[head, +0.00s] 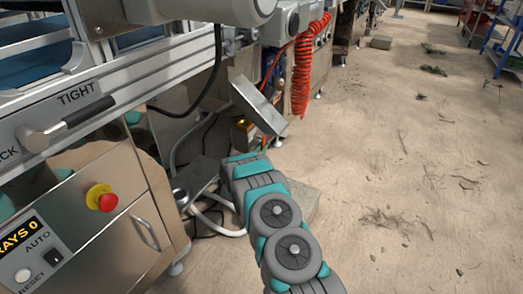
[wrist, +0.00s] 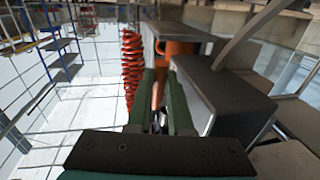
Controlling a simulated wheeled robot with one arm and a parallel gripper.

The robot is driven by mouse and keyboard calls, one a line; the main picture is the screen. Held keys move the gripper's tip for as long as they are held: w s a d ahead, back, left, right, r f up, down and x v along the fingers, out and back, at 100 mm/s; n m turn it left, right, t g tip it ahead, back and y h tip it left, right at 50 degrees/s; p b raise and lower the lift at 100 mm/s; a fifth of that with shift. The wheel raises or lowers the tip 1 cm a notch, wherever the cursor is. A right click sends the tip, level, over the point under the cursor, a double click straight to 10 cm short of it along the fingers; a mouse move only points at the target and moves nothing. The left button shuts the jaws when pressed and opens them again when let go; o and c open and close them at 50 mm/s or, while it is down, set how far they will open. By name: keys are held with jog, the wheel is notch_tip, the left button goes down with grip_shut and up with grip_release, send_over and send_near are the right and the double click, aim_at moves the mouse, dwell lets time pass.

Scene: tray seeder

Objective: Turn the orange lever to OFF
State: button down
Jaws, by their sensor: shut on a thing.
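The orange lever (wrist: 174,52) shows in the wrist view just beyond and between my fingertips, next to a grey box. My gripper (wrist: 163,82) has its two green fingers close together on the lever, with a narrow gap showing nearer the palm. The fingers hide part of the lever, and I cannot read any ON or OFF mark. In the head view my arm reaches down beside the machine; the lever and fingertips cannot be made out there.
A tilted grey metal box (head: 258,106) hangs close above my arm. A red coiled hose (head: 300,75) hangs beyond it and also shows in the wrist view (wrist: 131,68). The machine cabinet has a red stop button (head: 107,202). Open floor lies right.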

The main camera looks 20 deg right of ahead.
aim_at(263, 141)
jog(key=shift+w+d+f+t+h, duration=0.1)
jog(key=shift+w+d+t+h, duration=0.1)
jog(key=shift+t+h, duration=0.25)
jog(key=shift+w+d+f+t+h, duration=0.1)
jog(key=shift+d+t+h, duration=0.05)
jog(key=shift+t+h, duration=0.25)
jog(key=shift+r, duration=0.1)
jog(key=c, duration=1.1)
grip_release()
jog(key=shift+r, duration=0.3)
notch_tip(263, 141, up, 3)
jog(key=shift+s+r, duration=0.1)
jog(key=s+a+r+p, duration=0.1)
jog(key=s+a, duration=0.3)
jog(key=s, duration=1.1)
jog(key=shift+a+p, duration=0.15)
jog(key=shift+p, duration=0.2)
jog(key=shift+s+r, duration=0.1)
